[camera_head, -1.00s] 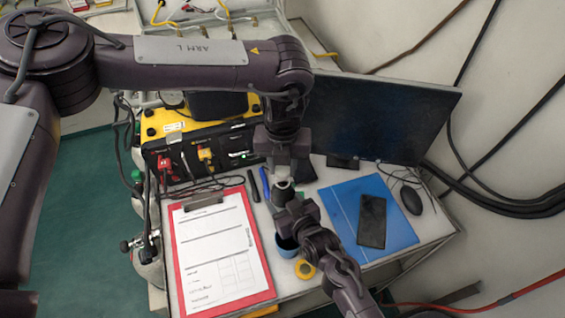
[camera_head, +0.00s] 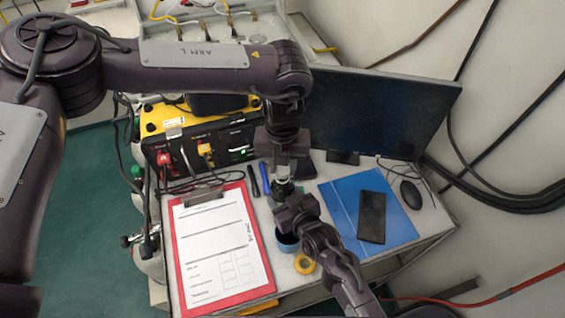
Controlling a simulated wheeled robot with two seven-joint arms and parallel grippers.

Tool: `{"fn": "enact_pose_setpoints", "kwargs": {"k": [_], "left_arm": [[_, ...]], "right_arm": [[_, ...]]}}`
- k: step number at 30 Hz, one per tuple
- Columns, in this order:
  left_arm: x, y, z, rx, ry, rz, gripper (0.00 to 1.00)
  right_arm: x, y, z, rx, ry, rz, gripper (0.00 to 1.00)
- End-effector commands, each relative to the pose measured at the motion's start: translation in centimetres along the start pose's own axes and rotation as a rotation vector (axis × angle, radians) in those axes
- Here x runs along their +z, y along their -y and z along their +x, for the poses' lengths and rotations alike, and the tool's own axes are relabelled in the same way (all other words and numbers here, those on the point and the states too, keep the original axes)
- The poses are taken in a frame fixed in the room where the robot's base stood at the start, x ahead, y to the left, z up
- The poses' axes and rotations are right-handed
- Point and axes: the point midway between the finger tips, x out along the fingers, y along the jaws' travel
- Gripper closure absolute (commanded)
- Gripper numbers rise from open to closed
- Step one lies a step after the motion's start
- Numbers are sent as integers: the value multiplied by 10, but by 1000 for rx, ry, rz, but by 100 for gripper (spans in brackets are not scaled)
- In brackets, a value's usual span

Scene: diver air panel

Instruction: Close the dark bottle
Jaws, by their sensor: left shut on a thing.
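My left gripper (camera_head: 283,178) points straight down in the middle of the head view. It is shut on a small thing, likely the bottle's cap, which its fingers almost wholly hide. My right gripper (camera_head: 286,202) comes up from the bottom right and sits directly below the left one. The dark bottle (camera_head: 284,189) seems to be between the two grippers, mostly hidden by them. The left fingertips are right at its top; I cannot tell whether cap and bottle touch. The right fingers' closure cannot be made out.
A red clipboard (camera_head: 264,275) lies left of the grippers, a blue folder (camera_head: 345,210) with a black phone (camera_head: 372,216) to the right. A blue cup (camera_head: 287,245) and yellow tape roll (camera_head: 305,264) are just below. A monitor (camera_head: 385,110) and yellow-black panel (camera_head: 165,120) stand behind.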

Motion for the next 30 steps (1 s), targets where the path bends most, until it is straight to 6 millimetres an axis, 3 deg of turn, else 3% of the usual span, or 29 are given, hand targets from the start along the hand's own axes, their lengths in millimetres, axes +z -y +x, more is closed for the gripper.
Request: {"fn": "enact_pose_setpoints", "kwargs": {"k": [17,18,20,23,30], "left_arm": [[0,0,12,0,0,0,89],[0,0,11,0,0,1,89],[0,0,11,0,0,14,89],[0,0,11,0,1,102,89],[0,0,11,2,1,604,89]], "right_arm": [[0,0,0,0,-1,0,84],[0,0,0,0,-1,0,100],[0,0,0,0,-1,0,100],[0,0,0,0,-1,0,100],[0,0,0,0,-1,0,100]]}}
